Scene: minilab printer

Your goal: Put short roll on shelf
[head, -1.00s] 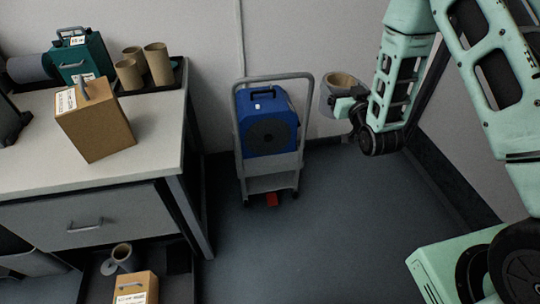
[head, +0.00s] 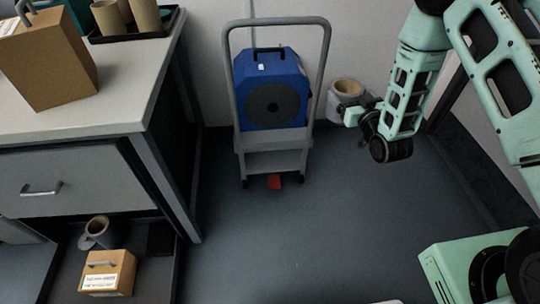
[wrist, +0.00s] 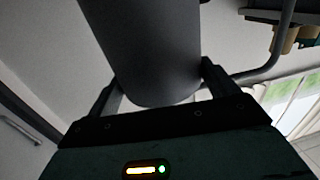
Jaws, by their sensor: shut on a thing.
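My gripper (head: 354,114) is shut on a grey roll (head: 340,104) with a brown cardboard core, held up at the right of the head view, clear of the floor. In the wrist view the roll (wrist: 145,50) is a plain grey cylinder between the two fingers. Another small grey roll (head: 98,234) with an open core is on the low shelf (head: 158,240) under the table, at the lower left of the head view. I cannot tell the rolls' lengths well from here.
A blue case (head: 270,65) stands on a grey trolley (head: 238,110) by the wall, with a red piece (head: 274,181) below. The table (head: 110,115) holds a cardboard box (head: 45,62) and a tray of cores (head: 150,34). A small box (head: 108,270) is on the low shelf. The middle floor is clear.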

